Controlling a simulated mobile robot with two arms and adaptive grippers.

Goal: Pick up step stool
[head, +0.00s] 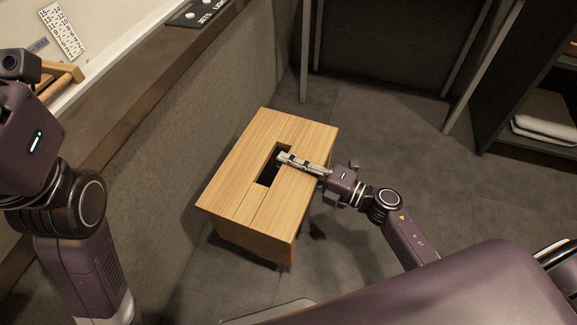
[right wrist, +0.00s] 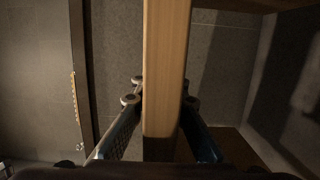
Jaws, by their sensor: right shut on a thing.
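The step stool (head: 235,185) is a light wooden box-like stool with a dark slot in the middle of its top. It stands on the grey floor beside the wall in the head view. My right gripper (head: 287,160) reaches it from the right, with a finger over the slot's edge. In the right wrist view, a wooden part of the stool (right wrist: 166,70) runs between the two fingers, which are shut on it. My left arm shows at the left edge of the head view, but its gripper fingers cannot be made out.
A ledge (head: 120,95) runs along the wall at the left, with a numbered card (head: 63,32) and a wooden-handled item (head: 62,78) on it. Thin metal legs (head: 480,65) stand behind. A dark shelf with folded towels (head: 545,117) is at the right. Floor right of the stool is mostly clear.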

